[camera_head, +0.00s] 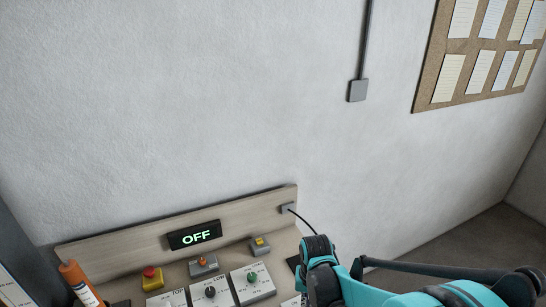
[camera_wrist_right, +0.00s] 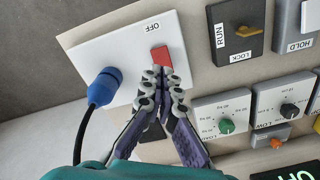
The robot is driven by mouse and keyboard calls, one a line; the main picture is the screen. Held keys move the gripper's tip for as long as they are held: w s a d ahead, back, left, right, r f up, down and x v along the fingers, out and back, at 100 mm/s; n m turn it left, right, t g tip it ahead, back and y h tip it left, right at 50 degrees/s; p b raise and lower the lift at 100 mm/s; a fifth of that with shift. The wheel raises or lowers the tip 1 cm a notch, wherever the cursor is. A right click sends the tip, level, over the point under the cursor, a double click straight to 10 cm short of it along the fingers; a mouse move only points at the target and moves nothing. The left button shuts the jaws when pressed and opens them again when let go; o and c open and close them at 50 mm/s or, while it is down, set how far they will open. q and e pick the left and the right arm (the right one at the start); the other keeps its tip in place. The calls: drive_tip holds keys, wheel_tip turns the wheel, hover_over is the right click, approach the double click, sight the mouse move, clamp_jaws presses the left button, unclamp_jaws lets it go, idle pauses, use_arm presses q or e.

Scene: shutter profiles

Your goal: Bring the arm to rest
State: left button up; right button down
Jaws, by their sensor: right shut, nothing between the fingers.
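My right arm (camera_head: 350,285), teal and black, comes in from the lower right of the head view, over the right end of the control panel. The gripper end is not clear there. In the right wrist view my right gripper (camera_wrist_right: 163,75) is shut and empty. Its fingertips are just below a red switch (camera_wrist_right: 162,57) on a white box (camera_wrist_right: 110,58) marked OFF. I cannot tell whether they touch it. My left gripper is not in view.
The panel's display (camera_head: 194,235) reads OFF. Several knobs, a red mushroom button (camera_head: 150,272) and an orange tube (camera_head: 75,280) are on the bench. A blue plug (camera_wrist_right: 105,86) with a black cable sits in the white box. A key switch (camera_wrist_right: 243,31) is beside it.

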drive_tip(key=s+d+r+n+t+b, duration=0.1)
drive_tip(key=s+d+t+b, duration=0.1)
drive_tip(key=s+b, duration=0.3)
drive_tip(key=s+d+r+n+t+b, duration=0.1)
drive_tip(key=s+d+r+t+b, duration=0.1)
drive_tip(key=s+t+b, duration=0.3)
drive_tip(key=shift+s+d, duration=0.15)
drive_tip(key=shift+d, duration=0.2)
idle(0.6)
